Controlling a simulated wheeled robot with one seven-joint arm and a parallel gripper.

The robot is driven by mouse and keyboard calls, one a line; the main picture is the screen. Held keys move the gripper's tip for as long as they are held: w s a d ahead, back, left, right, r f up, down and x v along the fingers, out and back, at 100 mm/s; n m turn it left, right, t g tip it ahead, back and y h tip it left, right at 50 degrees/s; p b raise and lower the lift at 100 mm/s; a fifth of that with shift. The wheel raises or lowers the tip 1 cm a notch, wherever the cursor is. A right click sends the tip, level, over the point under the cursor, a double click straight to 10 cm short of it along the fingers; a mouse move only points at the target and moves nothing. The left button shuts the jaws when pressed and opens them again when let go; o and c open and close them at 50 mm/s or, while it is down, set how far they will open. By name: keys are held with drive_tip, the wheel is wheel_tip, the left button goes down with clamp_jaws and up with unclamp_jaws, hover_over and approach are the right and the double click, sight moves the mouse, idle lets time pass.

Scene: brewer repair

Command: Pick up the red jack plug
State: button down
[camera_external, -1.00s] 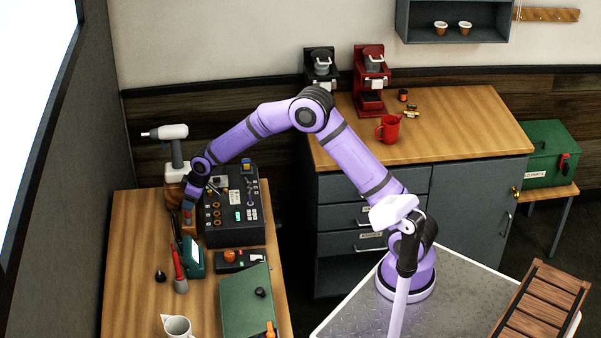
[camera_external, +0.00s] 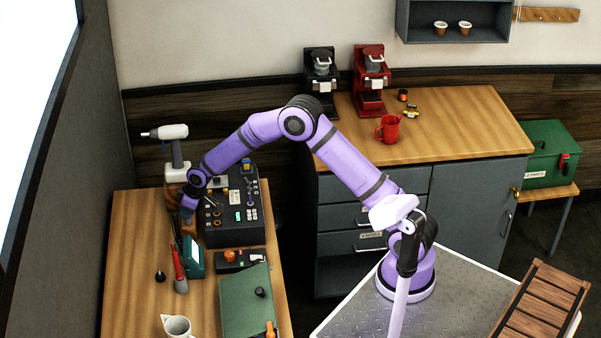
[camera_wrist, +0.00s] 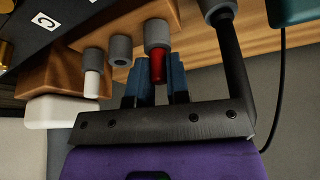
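The red jack plug (camera_wrist: 158,68) has a grey collar (camera_wrist: 157,36) and shows in the wrist view by the edge of a wooden block (camera_wrist: 122,24). My gripper (camera_wrist: 159,76) has its two blue fingers on either side of the plug's red part, with a narrow gap between them. Whether the fingers touch the plug cannot be told. In the external view my gripper (camera_external: 187,212) is low over the left table, between the drill and the dark panel; the red plug is not clearly visible there.
A white plug (camera_wrist: 92,80), an empty grey collar (camera_wrist: 121,51) and a black plug (camera_wrist: 232,60) are close by. A dark control panel (camera_external: 235,238), a white-and-grey drill (camera_external: 171,133) and a red-handled tool (camera_external: 178,262) surround the gripper.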

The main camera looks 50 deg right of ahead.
drive_tip(key=shift+r, duration=0.15)
drive_tip(key=shift+r, duration=0.6)
wheel_tip(320, 180, up, 2)
drive_tip(key=s+d, duration=0.1)
drive_tip(key=s, duration=0.7)
drive_tip(key=s+d+r, duration=0.1)
drive_tip(key=s, duration=0.6)
drive_tip(key=shift+s+d+r, duration=0.25)
drive_tip(key=shift+s, duration=0.15)
